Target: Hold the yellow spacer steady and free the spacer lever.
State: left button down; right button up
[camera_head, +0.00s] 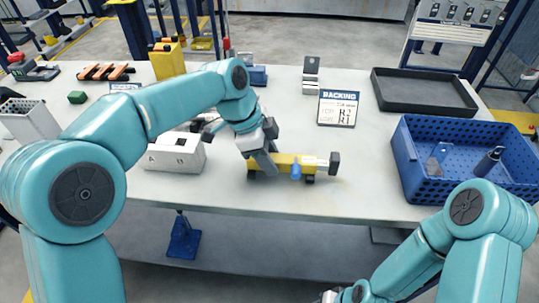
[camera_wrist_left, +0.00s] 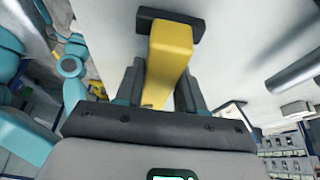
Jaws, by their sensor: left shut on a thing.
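The yellow spacer (camera_head: 284,159) lies on the table near its front edge, with dark end pieces and a pale rod toward its right end. The blue spacer lever (camera_head: 296,171) hangs down at the front of the spacer. My left gripper (camera_head: 264,164) is shut on the left part of the spacer. In the left wrist view the yellow spacer (camera_wrist_left: 171,55) runs between the two dark fingers of my left gripper (camera_wrist_left: 158,88), with a dark end piece beyond. The lever is not clear there. My right arm is low at the right; its gripper (camera_head: 328,297) is mostly cut off by the bottom edge.
A white block with holes (camera_head: 176,155) stands left of the spacer. A blue perforated crate (camera_head: 405,170) with tools is at the right, and a black tray (camera_head: 383,85) is behind it. The table between spacer and crate is clear.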

pick_arm(q)
jog(key=shift+f+b, duration=0.4)
jog(key=shift+f, duration=0.1)
dwell(0.5)
jog(key=c, duration=0.7)
grip_release()
grip_shut()
